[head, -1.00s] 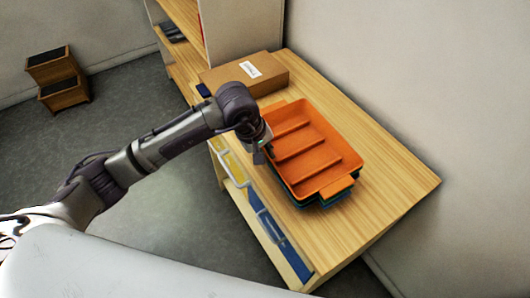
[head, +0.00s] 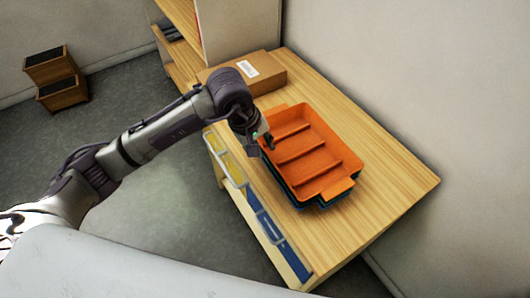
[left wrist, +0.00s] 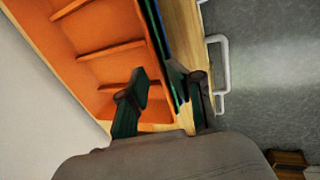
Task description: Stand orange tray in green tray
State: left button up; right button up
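The orange tray (head: 318,150), with several compartments, lies flat on top of a small stack on the wooden table. Under it, dark green and blue tray edges (head: 322,204) show; which edge belongs to the green tray is hard to tell. My left gripper (head: 264,144) is at the orange tray's left long side. In the left wrist view, its two dark fingers (left wrist: 157,90) are apart, one over the inside of the orange tray (left wrist: 92,45), the other near the outer side of the stacked rims. Contact is not clear. My right gripper is out of view.
A cardboard box (head: 250,72) stands behind the trays. The tabletop (head: 395,180) is clear to the right. Blue and yellow drawer fronts with handles (head: 268,222) line the table's left side. A wooden step unit (head: 60,80) stands on the floor far left.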

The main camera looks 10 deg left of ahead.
pick_arm(q)
jog(key=b+v, duration=0.1)
jog(key=v, duration=0.7)
jog(key=shift+r, duration=0.3)
jog(key=shift+s, duration=0.1)
